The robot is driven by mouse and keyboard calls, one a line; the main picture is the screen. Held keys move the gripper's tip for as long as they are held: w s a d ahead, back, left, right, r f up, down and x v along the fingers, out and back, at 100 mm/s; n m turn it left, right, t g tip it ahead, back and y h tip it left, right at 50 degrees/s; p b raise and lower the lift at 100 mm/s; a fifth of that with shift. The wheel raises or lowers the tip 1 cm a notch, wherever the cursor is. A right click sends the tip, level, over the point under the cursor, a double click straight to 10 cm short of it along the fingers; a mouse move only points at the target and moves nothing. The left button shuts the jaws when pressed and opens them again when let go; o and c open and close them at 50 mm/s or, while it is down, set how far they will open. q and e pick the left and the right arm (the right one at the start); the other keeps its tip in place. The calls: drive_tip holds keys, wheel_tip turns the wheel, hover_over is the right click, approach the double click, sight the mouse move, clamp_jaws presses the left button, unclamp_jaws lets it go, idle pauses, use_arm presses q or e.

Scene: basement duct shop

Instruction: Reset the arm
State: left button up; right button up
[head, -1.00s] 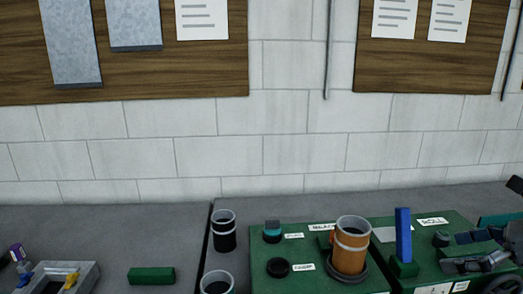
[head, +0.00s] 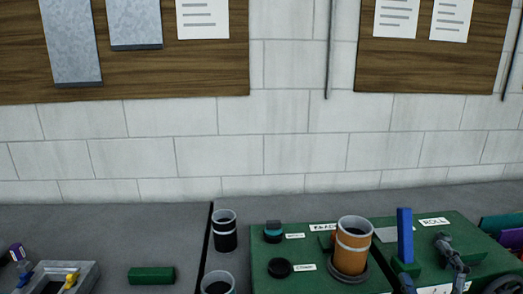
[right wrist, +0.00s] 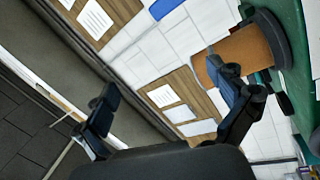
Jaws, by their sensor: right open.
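My right gripper (head: 428,262) is at the lower right of the head view, over the green bench panel, partly cut off by the bottom edge. In the right wrist view its two dark fingers (right wrist: 162,82) stand wide apart with nothing between them. The orange cylinder (right wrist: 245,52) shows behind the right-hand finger there. I cannot tell whether they touch. My left gripper cannot be made out in the head view.
Black cups (head: 224,236), a green block (head: 151,275) and a grey tray (head: 88,270) are further left. The grey bench behind them is clear.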

drive_tip(key=s+f+m+g+h, duration=0.1)
drive_tip(key=s+f+m+g, duration=0.2)
drive_tip(key=f, duration=0.3)
drive_tip(key=s+a+f+m+g+h, duration=0.1)
drive_tip(key=s+f+m+g, duration=0.15)
drive_tip(key=f, duration=0.35)
drive_tip(key=s+f+m+g+h, duration=0.1)
drive_tip(key=s+f+m+g, duration=0.15)
drive_tip(key=f, duration=0.35)
drive_tip(key=s+a+f+m+g+y, duration=0.2)
drive_tip(key=s+a+f+g, duration=0.35)
drive_tip(key=s, duration=0.25)
drive_tip(key=s+a+f+m+g+y, duration=0.2)
drive_tip(key=s+a+f+g, duration=0.3)
drive_tip(key=s, duration=0.4)
wheel_tip(320, 180, down, 25)
drive_tip(key=s+d+f+g, duration=0.1)
drive_tip(key=s+d+f, duration=0.1)
drive_tip(key=s+f, duration=1.5)
drive_tip(key=shift+s+d+n+h, duration=0.2)
drive_tip(key=shift+d+n+h, duration=0.1)
drive_tip(key=shift+n, duration=0.1)
